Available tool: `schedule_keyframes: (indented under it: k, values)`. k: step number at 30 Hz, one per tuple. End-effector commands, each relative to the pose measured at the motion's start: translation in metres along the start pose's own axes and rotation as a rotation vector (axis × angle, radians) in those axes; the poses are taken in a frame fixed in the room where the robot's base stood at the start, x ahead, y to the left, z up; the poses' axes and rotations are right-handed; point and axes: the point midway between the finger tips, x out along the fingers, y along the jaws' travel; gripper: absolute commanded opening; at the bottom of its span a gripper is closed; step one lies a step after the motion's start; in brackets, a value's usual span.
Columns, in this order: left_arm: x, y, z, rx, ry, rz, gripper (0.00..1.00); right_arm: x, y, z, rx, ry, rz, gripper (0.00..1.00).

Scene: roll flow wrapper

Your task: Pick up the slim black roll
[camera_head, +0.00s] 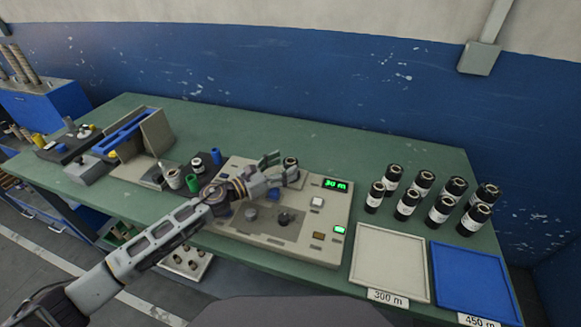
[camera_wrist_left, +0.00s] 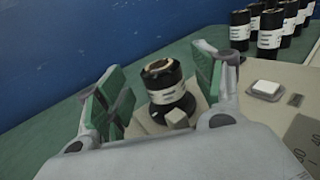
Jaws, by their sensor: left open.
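My left gripper (camera_head: 272,170) is open above the back of the beige control machine (camera_head: 290,250). In the left wrist view, a black roll (camera_wrist_left: 162,80) with a white label stands upright between the open fingers (camera_wrist_left: 155,95), with space on the sides. Its top also shows just behind the gripper in the head view (camera_head: 291,163); the rest is hidden there. Several more black rolls (camera_head: 408,204) with white labels stand upright in two rows on the table to the right. Some look slimmer than others. I cannot tell for sure whether the roll between the fingers is the slim one.
A white tray (camera_head: 391,262) marked 300 m and a blue tray (camera_head: 474,283) marked 450 m lie at the table's front right. The machine's green display (camera_head: 335,185) reads 30 m. Small spools and a grey-blue device (camera_head: 135,135) stand left. The back of the green table (camera_head: 330,140) is clear.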

Motion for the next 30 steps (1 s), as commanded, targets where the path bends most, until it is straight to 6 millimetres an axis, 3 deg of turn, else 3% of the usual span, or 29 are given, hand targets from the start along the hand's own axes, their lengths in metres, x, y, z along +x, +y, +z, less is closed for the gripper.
schedule_keyframes:
  k: [7,22,30]
  values:
    - [0.019,0.000,0.000,0.000,0.000,0.000,0.68,0.000,0.002,0.010,-0.002,-0.014,0.002,0.40]
    - [0.020,0.000,0.000,0.001,0.000,0.000,0.68,0.000,0.004,0.001,-0.002,-0.002,0.004,0.40]
    - [0.020,0.000,0.000,0.001,0.001,0.000,0.36,0.000,0.004,0.001,-0.002,-0.002,0.004,0.40]
